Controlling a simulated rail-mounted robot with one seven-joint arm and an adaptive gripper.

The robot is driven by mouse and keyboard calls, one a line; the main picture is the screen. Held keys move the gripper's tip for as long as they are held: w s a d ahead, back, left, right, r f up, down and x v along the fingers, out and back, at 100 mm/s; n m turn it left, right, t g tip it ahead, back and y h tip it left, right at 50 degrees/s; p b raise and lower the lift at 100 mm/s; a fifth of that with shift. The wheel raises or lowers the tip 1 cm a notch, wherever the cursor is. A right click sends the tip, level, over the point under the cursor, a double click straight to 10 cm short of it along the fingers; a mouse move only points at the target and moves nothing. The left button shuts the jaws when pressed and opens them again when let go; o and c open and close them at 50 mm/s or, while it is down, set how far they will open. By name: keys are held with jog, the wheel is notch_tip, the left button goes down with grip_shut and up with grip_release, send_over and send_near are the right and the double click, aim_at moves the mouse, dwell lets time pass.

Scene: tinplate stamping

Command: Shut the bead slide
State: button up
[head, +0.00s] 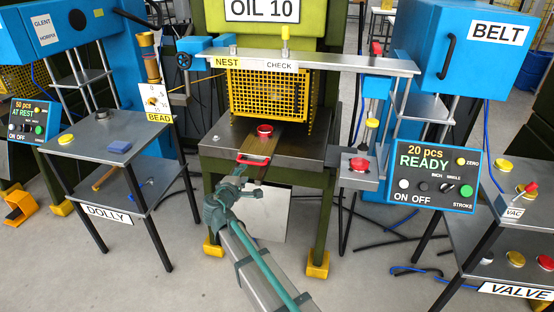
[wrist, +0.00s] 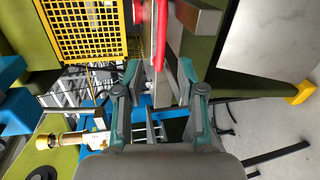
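A brown slide strip (head: 258,146) with a red bar handle (head: 253,159) sticks out at the front of the grey press table under the yellow mesh guard. I take it for the bead slide, though no label on it says so. A red round knob (head: 265,131) sits at its back. My gripper (head: 238,172) is just in front of the handle. In the wrist view, the red handle (wrist: 160,38) stands in the gap between the fingertips of my gripper (wrist: 158,72). The fingers are apart, with room on both sides, and I see no contact.
The yellow mesh guard (head: 268,95) stands behind the slide. A red button box (head: 358,168) is to the right, with a panel reading 20 pcs READY (head: 433,175) beyond.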

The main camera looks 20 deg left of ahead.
aim_at(250, 163)
jog(key=shift+m, duration=0.5)
jog(key=x, duration=0.3)
jog(key=p+x, duration=0.1)
jog(key=x, duration=0.6)
jog(key=shift+w+a+f, duration=0.1)
jog(key=shift+w+a, duration=0.15)
jog(key=shift+a, duration=0.05)
grip_shut()
